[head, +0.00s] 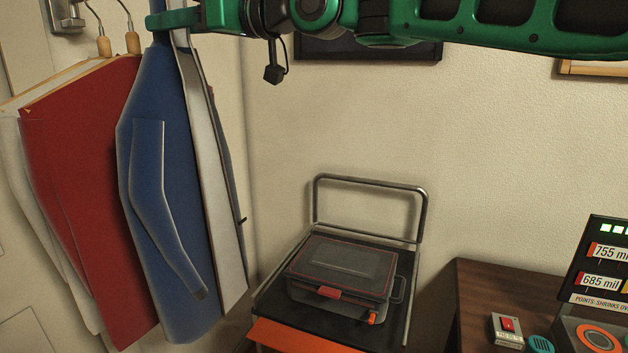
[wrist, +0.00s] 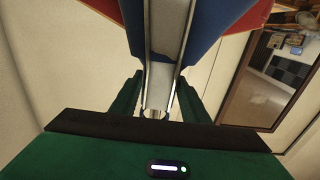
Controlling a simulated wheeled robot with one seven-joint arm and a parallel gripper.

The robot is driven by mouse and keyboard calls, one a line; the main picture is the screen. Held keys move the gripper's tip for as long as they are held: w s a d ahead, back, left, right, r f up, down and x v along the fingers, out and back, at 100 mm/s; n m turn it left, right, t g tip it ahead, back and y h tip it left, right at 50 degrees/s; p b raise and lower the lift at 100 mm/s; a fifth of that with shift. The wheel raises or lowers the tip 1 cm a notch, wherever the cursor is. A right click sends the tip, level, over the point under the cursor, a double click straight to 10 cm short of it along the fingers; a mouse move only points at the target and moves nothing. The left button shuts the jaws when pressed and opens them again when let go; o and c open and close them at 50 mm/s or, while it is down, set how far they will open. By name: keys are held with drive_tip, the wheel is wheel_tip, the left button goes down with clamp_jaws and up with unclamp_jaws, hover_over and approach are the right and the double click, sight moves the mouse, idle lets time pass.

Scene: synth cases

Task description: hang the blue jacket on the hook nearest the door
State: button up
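The blue jacket (head: 160,190) hangs long, with a pale grey strip down its front, on the left in the head view. In the wrist view its blue cloth (wrist: 208,30) spreads on both sides of the pale strip. My gripper (head: 174,18) is at the jacket's top; in the wrist view its green fingers (wrist: 158,100) close on either side of the strip, seemingly gripping it. The collar is partly hidden. A metal hook fitting (head: 68,16) is on the wall at the upper left, partly cut off. No hook nearest the door can be singled out.
A red jacket (head: 85,190) and a pale garment (head: 40,220) hang left of the blue one, close beside it, under wooden hangers (head: 132,42). A black case (head: 340,270) sits on a cart right of the jackets. A brown table (head: 485,285) is at the lower right.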

drive_tip(key=c, duration=0.5)
drive_tip(key=shift+r, duration=0.1)
drive_tip(key=shift+c, duration=0.2)
drive_tip(key=shift+r, duration=0.7)
drive_tip(key=shift+s+d, duration=0.1)
drive_tip(key=shift+d, duration=0.05)
drive_tip(key=v, duration=1)
drive_tip(key=shift+s+d, duration=0.2)
drive_tip(key=shift+d, duration=0.1)
idle(1.0)
